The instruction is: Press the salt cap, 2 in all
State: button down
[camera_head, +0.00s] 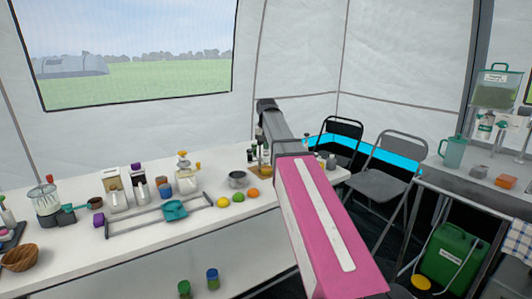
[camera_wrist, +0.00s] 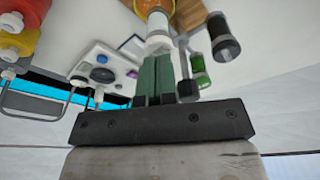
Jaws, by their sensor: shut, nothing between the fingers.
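In the wrist view my gripper (camera_wrist: 157,64) is shut and empty, its two dark green fingers side by side. Just beyond the fingertips is an amber bottle (camera_wrist: 155,8) with a white cap (camera_wrist: 158,26). I cannot tell which of these is the salt, or whether the fingers touch any cap. In the head view my arm hides the fingers and part of the group of small bottles (camera_head: 251,154) at the table's right end.
The white table (camera_head: 60,255) holds a metal pot (camera_head: 237,179), fruit (camera_head: 238,196), a teal dustpan-like item (camera_head: 174,210) and several containers at left. Folding chairs (camera_head: 380,180) stand beyond its right end. A grey counter (camera_head: 470,178) is at the far right.

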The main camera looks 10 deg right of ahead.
dwell(0.4)
jog(key=shift+w+v, duration=0.2)
jog(key=shift+v, duration=0.8)
jog(key=shift+w+v, duration=0.2)
jog(key=shift+v, duration=0.75)
jog(key=shift+w+v, duration=0.2)
jog(key=shift+v, duration=0.8)
jog(key=shift+d+r, duration=0.1)
